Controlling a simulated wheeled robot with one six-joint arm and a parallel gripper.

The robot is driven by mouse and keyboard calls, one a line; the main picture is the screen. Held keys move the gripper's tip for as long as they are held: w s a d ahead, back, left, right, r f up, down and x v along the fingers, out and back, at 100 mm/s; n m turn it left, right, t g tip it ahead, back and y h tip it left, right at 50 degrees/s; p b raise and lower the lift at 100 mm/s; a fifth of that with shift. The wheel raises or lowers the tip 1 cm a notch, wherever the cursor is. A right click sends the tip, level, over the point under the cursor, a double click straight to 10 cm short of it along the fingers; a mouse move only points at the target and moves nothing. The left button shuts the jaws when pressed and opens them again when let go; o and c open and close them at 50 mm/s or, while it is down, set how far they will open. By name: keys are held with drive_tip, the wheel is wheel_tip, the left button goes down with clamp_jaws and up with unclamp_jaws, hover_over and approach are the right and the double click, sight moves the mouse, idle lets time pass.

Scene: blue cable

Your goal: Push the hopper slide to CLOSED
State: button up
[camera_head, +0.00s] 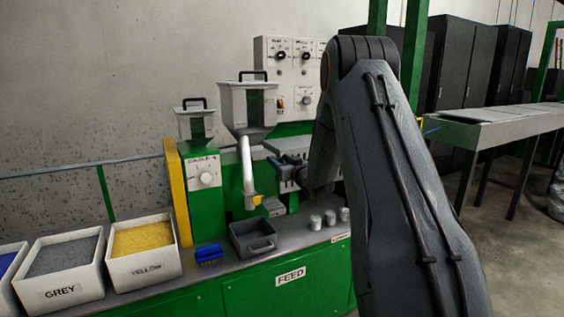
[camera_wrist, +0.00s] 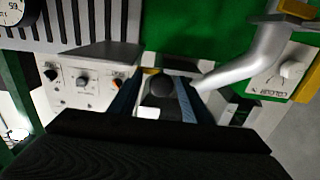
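The large clear-sided hopper (camera_head: 248,104) with a black top handle stands above the green machine in the head view. I cannot make out its slide or any CLOSED marking in that view. My gripper (camera_head: 287,168) is in front of the machine, below and right of the hopper, partly hidden by my arm. In the wrist view my gripper (camera_wrist: 157,104) shows two dark fingers with bluish inner faces, spread apart. A dark rounded knob-like part (camera_wrist: 162,86) appears in the gap between them. I cannot tell whether the fingers touch it.
A white bent pipe (camera_head: 246,168) hangs left of my gripper. A control panel (camera_head: 290,75) is behind. On the bench are a dark tray (camera_head: 252,239), a blue scoop (camera_head: 208,253) and several small pots (camera_head: 329,217). Yellow (camera_head: 143,236) and grey (camera_head: 65,257) pellet bins stand left.

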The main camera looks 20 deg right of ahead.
drive_tip(key=s, duration=0.7)
drive_tip(key=shift+s+d+b, duration=0.15)
drive_tip(key=shift+s+b, duration=0.25)
drive_tip(key=shift+b, duration=0.05)
